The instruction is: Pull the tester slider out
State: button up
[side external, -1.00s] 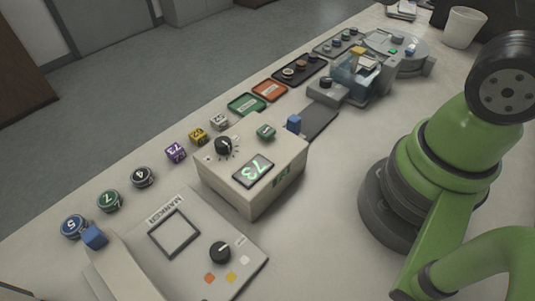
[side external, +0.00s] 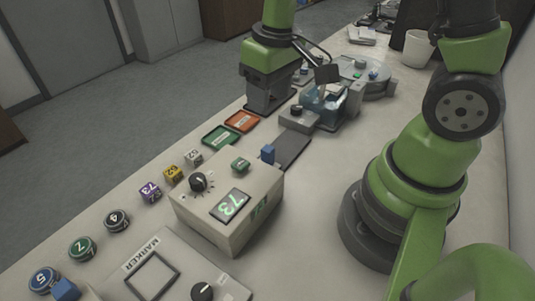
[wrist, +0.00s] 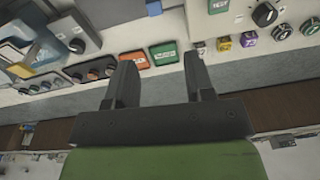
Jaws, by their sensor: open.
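The tester is a beige box (side external: 236,206) with a black knob, a green button and a display reading 73. Its slider is a dark grey flat plate (side external: 293,150) at the box's far side, with an upright blue handle (side external: 268,154). In the wrist view, the blue handle (wrist: 154,8) shows at the top edge. My gripper (side external: 270,104) is above the far-left part of the table, beyond the slider and apart from it. In the wrist view, my gripper (wrist: 161,58) has its two fingers spread with nothing between them.
Green (side external: 219,136) and orange (side external: 241,122) trays lie near my gripper. A clear-fronted machine (side external: 325,104) stands just beyond the slider. Several numbered buttons and cubes line the left edge. A marker unit (side external: 152,276) is in front. Table right of the slider is clear.

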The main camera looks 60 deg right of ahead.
jog(key=g, duration=0.1)
send_over(268, 148)
jog(key=shift+n, duration=0.4)
notch_tip(268, 148, down, 6)
jog(key=shift+r, duration=0.2)
notch_tip(268, 148, down, 10)
jog(key=shift+r, duration=0.2)
grip_shut()
